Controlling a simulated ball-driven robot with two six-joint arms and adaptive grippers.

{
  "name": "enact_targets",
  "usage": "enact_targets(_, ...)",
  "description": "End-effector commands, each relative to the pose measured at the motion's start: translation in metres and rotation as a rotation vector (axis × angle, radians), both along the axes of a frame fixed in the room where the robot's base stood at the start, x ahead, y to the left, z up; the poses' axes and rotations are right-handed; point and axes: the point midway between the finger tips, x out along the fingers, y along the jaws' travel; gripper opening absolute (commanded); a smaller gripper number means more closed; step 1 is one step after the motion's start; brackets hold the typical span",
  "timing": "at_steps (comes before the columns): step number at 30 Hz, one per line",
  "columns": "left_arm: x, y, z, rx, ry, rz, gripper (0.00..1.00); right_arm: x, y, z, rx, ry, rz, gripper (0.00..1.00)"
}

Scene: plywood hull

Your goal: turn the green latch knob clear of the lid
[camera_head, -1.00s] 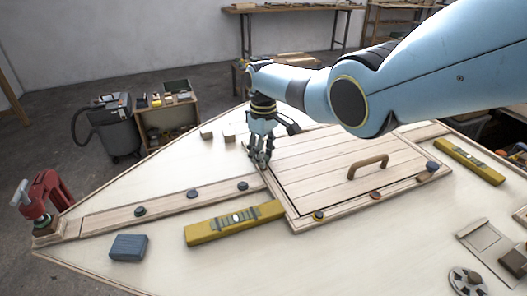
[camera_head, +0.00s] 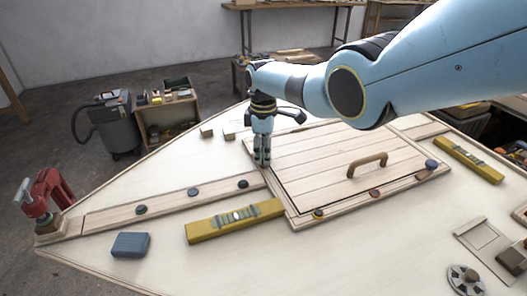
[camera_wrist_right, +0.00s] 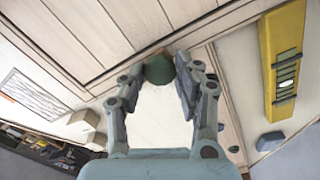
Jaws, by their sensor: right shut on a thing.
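The lid (camera_head: 320,157) is a planked wooden panel with an arched wooden handle (camera_head: 368,164). My right gripper (camera_head: 262,163) points down at the lid's left corner. In the right wrist view, its fingers (camera_wrist_right: 160,75) are shut on the green latch knob (camera_wrist_right: 159,70), one on each side. A small brown piece (camera_wrist_right: 153,51) shows just beyond the knob; how far it lies over the lid (camera_wrist_right: 100,35) is hard to tell. In the head view the gripper hides the knob. My left gripper is not in view.
A yellow level (camera_head: 205,232) lies in front of the lid, and another (camera_head: 468,160) lies to its right. A blue block (camera_head: 130,245) and a red clamp (camera_head: 47,195) are at left. Other round knobs, including a blue one (camera_head: 431,165), sit around the frame.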

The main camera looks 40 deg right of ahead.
Motion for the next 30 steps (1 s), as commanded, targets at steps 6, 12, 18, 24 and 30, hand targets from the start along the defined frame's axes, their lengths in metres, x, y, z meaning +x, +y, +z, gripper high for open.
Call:
enact_targets(6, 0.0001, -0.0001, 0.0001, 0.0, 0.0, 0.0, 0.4, 0.0014, 0.0001, 0.0012, 0.0, -0.004, 0.007, 0.0)
enact_targets(12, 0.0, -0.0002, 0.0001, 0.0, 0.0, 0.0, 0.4, 0.0014, 0.0001, 0.0013, 0.0, -0.004, 0.007, 0.33)
enact_targets(18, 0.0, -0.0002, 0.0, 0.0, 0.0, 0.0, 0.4, 0.0008, 0.0001, 0.0008, -0.001, -0.002, 0.006, 0.55)
enact_targets(24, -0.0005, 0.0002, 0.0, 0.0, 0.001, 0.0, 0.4, 0.0003, 0.0001, 0.0004, -0.001, -0.001, 0.005, 0.55)
enact_targets(30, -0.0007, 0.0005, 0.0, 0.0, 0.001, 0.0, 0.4, 0.0014, -0.0003, 0.0098, 0.0, -0.004, 0.005, 0.55)
